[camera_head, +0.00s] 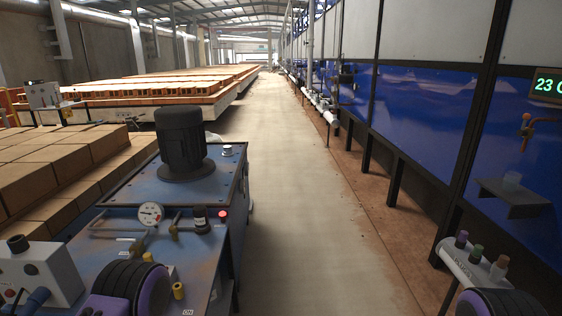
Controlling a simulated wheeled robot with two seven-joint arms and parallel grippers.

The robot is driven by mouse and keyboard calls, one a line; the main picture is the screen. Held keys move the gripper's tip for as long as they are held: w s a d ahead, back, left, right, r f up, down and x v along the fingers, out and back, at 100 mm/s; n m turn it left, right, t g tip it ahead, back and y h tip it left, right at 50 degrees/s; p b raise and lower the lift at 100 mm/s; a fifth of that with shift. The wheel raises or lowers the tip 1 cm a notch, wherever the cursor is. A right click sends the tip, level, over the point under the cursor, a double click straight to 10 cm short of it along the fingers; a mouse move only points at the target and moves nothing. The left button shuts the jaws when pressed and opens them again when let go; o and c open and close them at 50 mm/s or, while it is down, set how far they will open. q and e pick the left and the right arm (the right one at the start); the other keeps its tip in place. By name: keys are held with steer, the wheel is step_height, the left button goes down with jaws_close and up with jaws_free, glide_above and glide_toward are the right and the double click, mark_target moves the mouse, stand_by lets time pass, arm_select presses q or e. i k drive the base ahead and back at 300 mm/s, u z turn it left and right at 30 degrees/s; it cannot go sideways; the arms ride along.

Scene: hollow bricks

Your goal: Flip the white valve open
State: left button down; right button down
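No part is clearly recognisable as a white valve. A blue machine (205,262) stands at the lower left, with a pressure gauge (150,214), brass-coloured pipe fittings (138,246) and a red light (222,214) on its lower deck. A small white-topped cap (227,150) sits on its upper deck. A white cylinder (466,262) with several coloured knobs lies at the lower right. Black ringed parts with purple ends at both lower corners look like my own arms. Neither gripper shows.
A dark motor (181,143) stands on the machine. Brick stacks (60,170) are at left. A pale, clear aisle (290,200) runs ahead. Blue wall panels (425,110) line the right, with an orange tap (526,130) and a small shelf (510,197) sticking out.

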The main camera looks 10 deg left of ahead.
mark_target(135, 242)
steer(key=u, duration=3.1)
steer(key=i, duration=1.15)
steer(key=z, duration=2.9)
